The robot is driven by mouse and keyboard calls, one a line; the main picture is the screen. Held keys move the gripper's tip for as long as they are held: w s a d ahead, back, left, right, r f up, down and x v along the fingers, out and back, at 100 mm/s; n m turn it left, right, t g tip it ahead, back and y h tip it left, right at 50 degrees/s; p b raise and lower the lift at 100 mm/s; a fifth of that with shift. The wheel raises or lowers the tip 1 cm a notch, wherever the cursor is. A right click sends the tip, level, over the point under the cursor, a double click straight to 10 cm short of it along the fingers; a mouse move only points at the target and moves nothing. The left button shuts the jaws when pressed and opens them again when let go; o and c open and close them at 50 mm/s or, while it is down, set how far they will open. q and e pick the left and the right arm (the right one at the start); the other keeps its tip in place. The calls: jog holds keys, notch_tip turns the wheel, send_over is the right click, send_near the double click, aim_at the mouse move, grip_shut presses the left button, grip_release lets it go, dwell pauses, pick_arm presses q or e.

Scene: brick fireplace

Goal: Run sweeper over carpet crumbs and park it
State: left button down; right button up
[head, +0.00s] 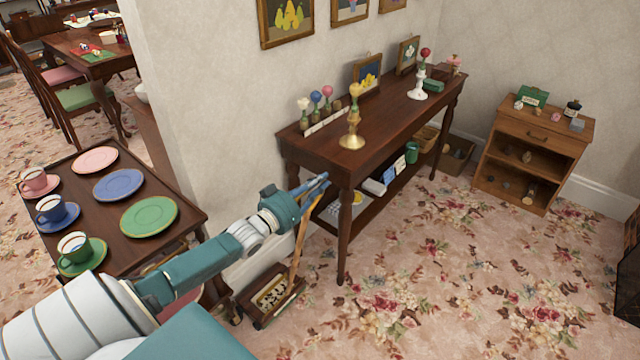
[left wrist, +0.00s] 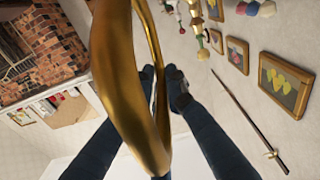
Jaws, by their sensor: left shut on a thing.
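The sweeper (head: 268,295) is a dark wooden box with a pale, speckled panel on top. It sits on the floral carpet (head: 410,290), between the tea trolley and the long side table. Its tan handle (head: 297,243) rises steeply to my left gripper (head: 318,182), which is shut on it near the table's front left corner. In the left wrist view a gold-coloured loop (left wrist: 128,85) passes in front of the dark fingers (left wrist: 160,85) and hides part of the grip. I cannot tell crumbs from the carpet pattern. My right gripper is not in view.
The tea trolley (head: 187,228) with plates and cups stands left of the sweeper, under my left arm. The dark side table (head: 395,118) holds a brass candlestick (head: 353,122) and flowers. A small cabinet (head: 535,150) stands at the right. Carpet at centre right is clear of furniture.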

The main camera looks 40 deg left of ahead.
pick_arm(q)
jog(key=shift+a+r, duration=0.4)
jog(key=c, duration=1.8)
grip_release()
jog(key=shift+f, duration=0.2)
jog(key=shift+f, duration=0.15)
jog(key=shift+s, duration=0.15)
jog(key=shift+s+f, duration=0.15)
jog(key=shift+s, duration=0.15)
jog(key=s, duration=1.1)
jog(key=shift+s+a+r, duration=0.1)
jog(key=shift+a+r, duration=0.05)
jog(key=shift+r, duration=0.1)
